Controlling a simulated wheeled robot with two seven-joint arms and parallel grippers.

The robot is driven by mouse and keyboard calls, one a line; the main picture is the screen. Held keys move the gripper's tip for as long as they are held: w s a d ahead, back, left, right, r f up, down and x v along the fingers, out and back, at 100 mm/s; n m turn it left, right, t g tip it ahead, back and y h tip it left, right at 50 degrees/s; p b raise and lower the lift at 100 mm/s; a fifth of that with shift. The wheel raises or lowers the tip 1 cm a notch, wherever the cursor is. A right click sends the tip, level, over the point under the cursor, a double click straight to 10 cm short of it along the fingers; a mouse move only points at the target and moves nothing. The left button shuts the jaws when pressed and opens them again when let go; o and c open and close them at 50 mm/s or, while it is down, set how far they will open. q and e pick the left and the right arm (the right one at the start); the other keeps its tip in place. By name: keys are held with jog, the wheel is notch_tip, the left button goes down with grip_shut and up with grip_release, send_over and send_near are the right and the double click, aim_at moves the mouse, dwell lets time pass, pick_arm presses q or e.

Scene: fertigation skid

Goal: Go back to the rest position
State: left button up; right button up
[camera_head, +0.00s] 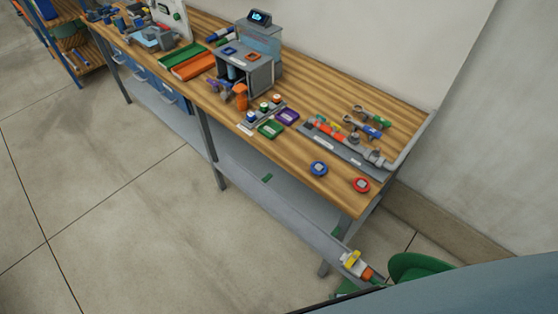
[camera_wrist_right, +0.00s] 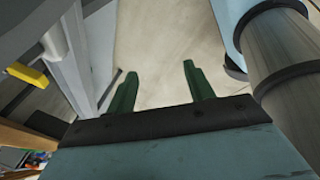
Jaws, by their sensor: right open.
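My right gripper (camera_wrist_right: 159,80) shows in the right wrist view. Its two green fingers stand apart with nothing between them, above bare floor. I cannot make out the right gripper in the head view. My left gripper is in neither view. The wooden workbench (camera_head: 335,190) runs diagonally across the head view, with its loose parts lying on top, clear of any gripper.
On the bench are a grey device (camera_head: 246,75), a green tray (camera_head: 182,54), an orange tray (camera_head: 194,66), a blue ring (camera_head: 318,168) and a red ring (camera_head: 361,185). A yellow-handled valve (camera_head: 352,260) and a green rounded object (camera_head: 415,266) sit low at the right. The floor (camera_head: 110,215) is open.

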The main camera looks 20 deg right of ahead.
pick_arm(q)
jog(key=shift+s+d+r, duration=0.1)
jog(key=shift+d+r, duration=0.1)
pick_arm(e)
jog(key=shift+s+d+r, duration=0.2)
jog(key=shift+s+r, duration=0.05)
pick_arm(q)
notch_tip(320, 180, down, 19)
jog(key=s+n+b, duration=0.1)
jog(key=b, duration=1.7)
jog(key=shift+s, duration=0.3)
pick_arm(e)
jog(key=s+d+f+m+g, duration=0.1)
jog(key=s+f+m, duration=0.4)
jog(key=f, duration=0.6)
jog(key=s+d+f+m+g, duration=0.2)
jog(key=s+f+m, duration=0.4)
jog(key=f, duration=0.6)
jog(key=shift+s+d+f+h, duration=0.15)
jog(key=shift+s+d+h, duration=0.25)
jog(key=shift+s, duration=0.5)
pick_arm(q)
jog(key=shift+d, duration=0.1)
